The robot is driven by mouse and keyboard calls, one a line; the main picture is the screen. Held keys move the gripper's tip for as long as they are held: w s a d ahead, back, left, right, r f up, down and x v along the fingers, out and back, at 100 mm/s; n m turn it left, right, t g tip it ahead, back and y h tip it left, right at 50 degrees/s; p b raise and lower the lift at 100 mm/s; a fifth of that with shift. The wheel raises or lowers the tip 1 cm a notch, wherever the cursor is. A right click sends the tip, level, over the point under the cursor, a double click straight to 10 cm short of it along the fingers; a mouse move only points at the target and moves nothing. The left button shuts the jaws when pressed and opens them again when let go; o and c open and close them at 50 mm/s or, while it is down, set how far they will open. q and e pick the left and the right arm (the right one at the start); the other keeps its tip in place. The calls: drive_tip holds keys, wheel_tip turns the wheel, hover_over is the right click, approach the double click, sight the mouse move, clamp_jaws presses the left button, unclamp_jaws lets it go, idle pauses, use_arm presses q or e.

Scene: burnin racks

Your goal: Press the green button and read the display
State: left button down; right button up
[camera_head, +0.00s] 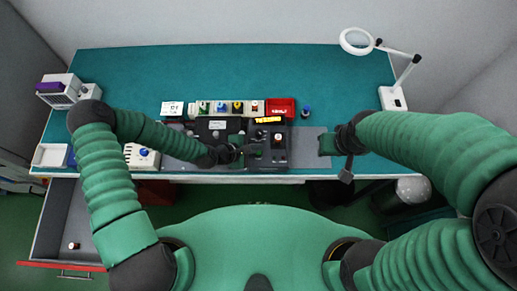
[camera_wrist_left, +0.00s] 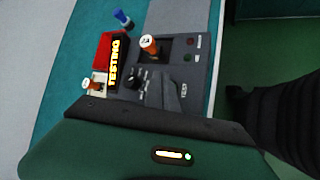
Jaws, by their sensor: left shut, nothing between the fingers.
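The dark grey tester (camera_head: 267,156) stands at the bench's front middle. Its display (camera_head: 268,120) is lit yellow and reads "TESTING" in the left wrist view (camera_wrist_left: 114,64). A component with an orange body and white top (camera_wrist_left: 149,44) sits upright in the tester's recess. A small red spot (camera_wrist_left: 190,41) and a small green spot (camera_wrist_left: 188,58) show beside it; I cannot tell whether the green one is the button. My left gripper (camera_head: 241,152) is shut and empty, its tip low over the tester's panel, covering part of it. Contact is unclear. My right gripper (camera_head: 345,172) hangs at the bench's front edge.
A rack with several coloured components (camera_head: 228,107) and a red bin (camera_head: 281,108) stand behind the tester. A blue-topped component (camera_head: 306,112) stands right of the bin. A magnifier lamp (camera_head: 394,98) stands at right. An open drawer (camera_head: 66,220) juts out at left. The back of the bench is clear.

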use_arm(q)
wheel_tip(320, 180, up, 5)
drive_tip(key=p, duration=0.4)
idle(0.8)
